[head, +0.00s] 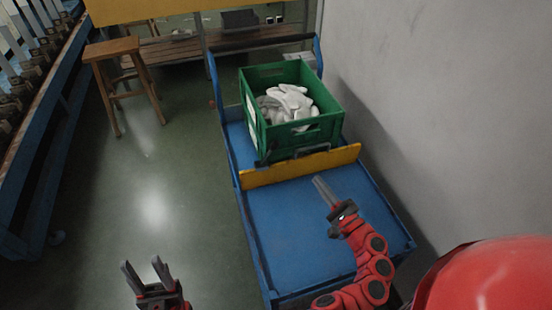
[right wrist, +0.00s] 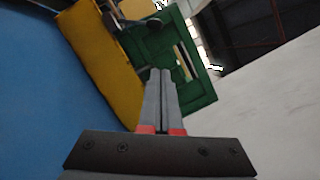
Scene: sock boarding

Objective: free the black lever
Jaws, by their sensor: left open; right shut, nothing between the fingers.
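A dark lever-like bar (head: 312,149) sits at the top edge of the yellow board (head: 285,170), against the front of the green crate (head: 290,142). In the right wrist view, a dark part (right wrist: 128,24) shows beyond the fingertips, between the yellow board (right wrist: 98,50) and the green crate (right wrist: 168,48). How it is held there is too small to tell. My right gripper (head: 318,181) is shut and empty, on the near side of the board, pointing toward the crate. It looks apart from the bar. My left gripper (head: 143,264) is open and empty over the floor, left of the cart.
The blue cart (head: 300,225) has a bare near deck. White socks or cloths (head: 287,103) lie in the crate. A grey wall (head: 440,110) runs close along the right. A wooden stool (head: 112,48) and a blue rack stand at left. The floor between is clear.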

